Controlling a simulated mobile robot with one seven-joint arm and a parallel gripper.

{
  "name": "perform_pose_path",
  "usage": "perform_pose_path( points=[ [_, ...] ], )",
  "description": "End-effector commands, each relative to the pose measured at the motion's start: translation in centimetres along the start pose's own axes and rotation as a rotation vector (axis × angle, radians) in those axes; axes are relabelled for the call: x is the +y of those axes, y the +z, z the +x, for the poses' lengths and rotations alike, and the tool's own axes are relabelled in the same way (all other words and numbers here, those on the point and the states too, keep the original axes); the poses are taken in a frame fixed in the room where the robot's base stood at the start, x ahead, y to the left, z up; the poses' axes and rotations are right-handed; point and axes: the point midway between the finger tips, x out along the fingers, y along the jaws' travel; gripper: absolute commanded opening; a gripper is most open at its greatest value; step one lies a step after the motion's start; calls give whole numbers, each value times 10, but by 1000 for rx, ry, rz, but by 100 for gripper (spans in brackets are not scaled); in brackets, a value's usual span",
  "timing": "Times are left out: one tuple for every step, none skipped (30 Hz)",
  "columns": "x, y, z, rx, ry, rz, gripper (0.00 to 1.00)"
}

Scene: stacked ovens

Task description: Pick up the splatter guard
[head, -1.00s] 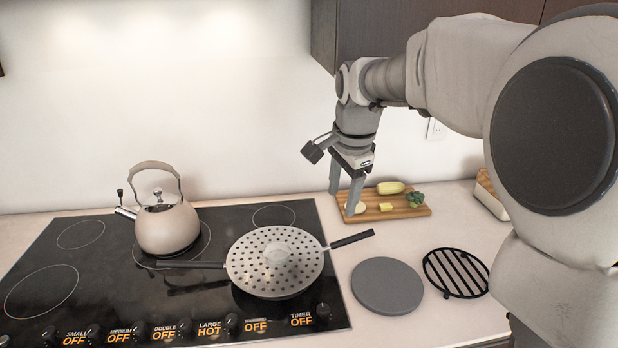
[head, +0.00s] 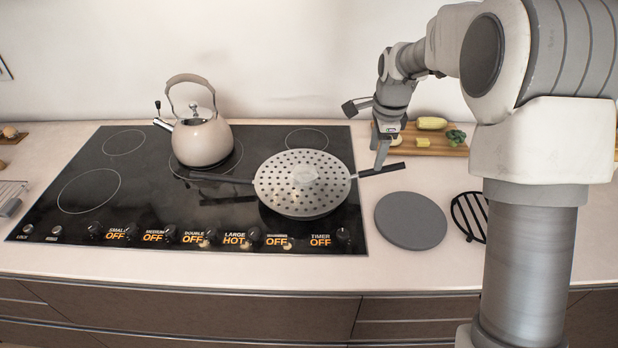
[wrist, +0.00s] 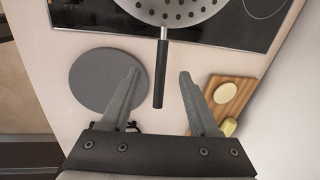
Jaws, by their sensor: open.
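The splatter guard (head: 285,178) is a round, light metal disc with many holes. It lies over a pan on the right part of the cooktop, with a pale knob-like centre. A black handle (head: 382,169) sticks out to its right, past the cooktop edge. In the wrist view the perforated disc (wrist: 190,8) shows at the top, and its black handle (wrist: 160,75) points down between my fingers. My gripper (head: 381,152) is open and empty. Its fingertips (wrist: 160,73) lie on either side of the handle in the wrist view, with a gap on both sides.
A beige kettle (head: 202,140) stands on the cooktop (head: 110,165) to the left. A grey round mat (head: 410,222) and a black trivet (head: 468,215) lie on the counter at right. A wooden board (head: 447,148) with vegetables lies behind my gripper.

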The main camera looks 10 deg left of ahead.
Motion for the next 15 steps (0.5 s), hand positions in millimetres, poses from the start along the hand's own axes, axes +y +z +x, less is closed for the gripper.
perform_pose_path(
  points=[
    [0, 0, 8, 0, 2, 0, 62],
    [0, 0, 11, 0, 1, 0, 62],
    [0, 0, 15, 0, 1, 0, 62],
    [0, 0, 17, 0, 1, 0, 62],
    [0, 0, 18, 1, 0, 0, 62],
    [0, 0, 20, 1, 0, 0, 62],
    [0, -1, 22, 1, 0, 0, 62],
    [0, -1, 24, 1, 0, 0, 62],
    [-1, -1, 28, 1, 1, 0, 62],
    [-1, -1, 32, 1, 2, 0, 62],
    [-1, -1, 36, 1, 3, -1, 62],
    [-2, -1, 43, 1, 3, -1, 62],
    [-2, 0, 48, 0, 3, -1, 62],
    [-2, 0, 52, 0, 3, 0, 62],
    [-2, 0, 58, 0, 2, 0, 62]
  ],
)
